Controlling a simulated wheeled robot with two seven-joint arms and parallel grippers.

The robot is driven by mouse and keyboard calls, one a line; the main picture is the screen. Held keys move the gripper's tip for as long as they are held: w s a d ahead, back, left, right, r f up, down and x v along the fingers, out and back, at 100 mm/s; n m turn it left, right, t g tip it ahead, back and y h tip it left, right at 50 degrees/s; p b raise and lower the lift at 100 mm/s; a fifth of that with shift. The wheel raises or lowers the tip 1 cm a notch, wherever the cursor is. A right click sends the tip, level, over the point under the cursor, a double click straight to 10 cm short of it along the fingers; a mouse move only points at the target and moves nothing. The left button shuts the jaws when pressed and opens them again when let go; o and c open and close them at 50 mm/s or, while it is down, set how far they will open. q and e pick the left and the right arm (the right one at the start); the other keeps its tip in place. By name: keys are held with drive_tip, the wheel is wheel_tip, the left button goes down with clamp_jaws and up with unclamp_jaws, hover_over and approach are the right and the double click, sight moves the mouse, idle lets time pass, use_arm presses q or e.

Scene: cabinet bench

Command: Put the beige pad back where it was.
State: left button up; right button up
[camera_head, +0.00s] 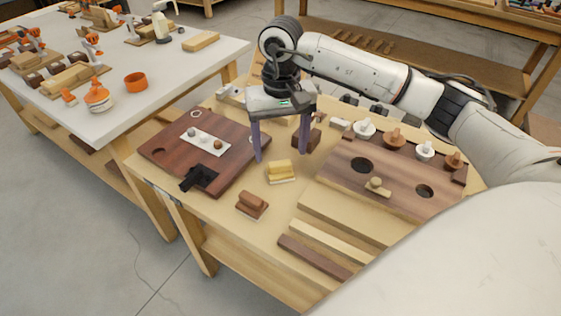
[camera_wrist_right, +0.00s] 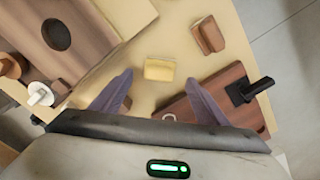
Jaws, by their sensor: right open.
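The beige pad (camera_head: 281,172) is a small pale-yellow block with a raised top part. It rests on the wooden bench (camera_head: 222,213), right of the dark brown board (camera_head: 170,152). It also shows in the right wrist view (camera_wrist_right: 158,69), just beyond the fingertips and between their lines. My right gripper (camera_head: 283,155) points down over the bench with its two purple fingers apart and nothing between them. The gap between the fingers and the pad is hard to judge. My left gripper is not in view.
A similar brown block (camera_head: 252,205) lies in front of the pad. The dark board carries a white strip (camera_head: 208,141) and a black piece (camera_head: 199,178). A brown board with round holes (camera_head: 400,179) stands right, with several knobs behind. Wood strips (camera_head: 315,258) lie in front.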

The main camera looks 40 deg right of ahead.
sight(281, 166)
wheel_tip(281, 166, up, 5)
drive_tip(key=shift+r, duration=0.2)
idle(0.6)
